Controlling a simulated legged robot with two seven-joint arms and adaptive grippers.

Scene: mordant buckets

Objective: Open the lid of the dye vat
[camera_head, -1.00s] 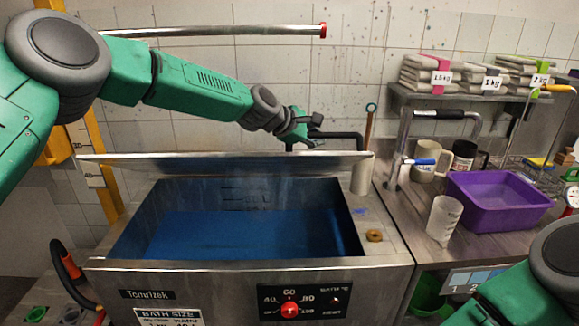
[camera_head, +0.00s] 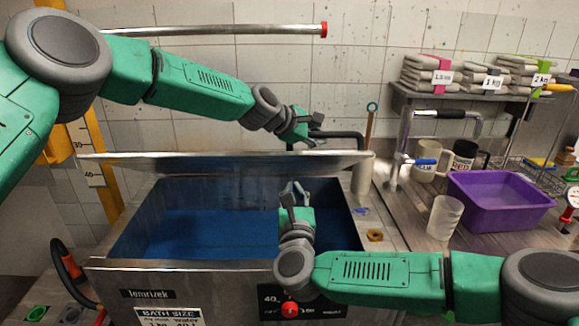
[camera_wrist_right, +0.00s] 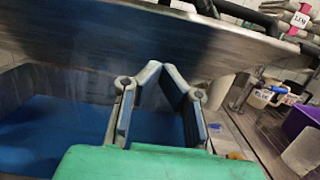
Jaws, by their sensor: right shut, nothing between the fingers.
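The dye vat (camera_head: 215,267) is a steel tank with blue liquid inside. Its lid (camera_head: 225,160) is tilted up at the back, leaving the vat's mouth uncovered. The lid also spans the top of the right wrist view (camera_wrist_right: 130,35). My left gripper (camera_head: 314,128) is above the lid's right part, near a black bar (camera_head: 343,136); its fingers are too small to read. My right gripper (camera_head: 293,190) is over the vat's opening, in front of the lid, with its fingers pointing up toward it. Its fingertips (camera_wrist_right: 160,68) meet and hold nothing.
A purple tub (camera_head: 500,202), a clear beaker (camera_head: 444,216) and mugs (camera_head: 428,163) stand on the counter at right. A shelf with folded cloth bundles (camera_head: 430,72) is above them. A small brown ring (camera_head: 375,235) lies on the vat's right rim. A red knob (camera_head: 290,309) is on the front.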

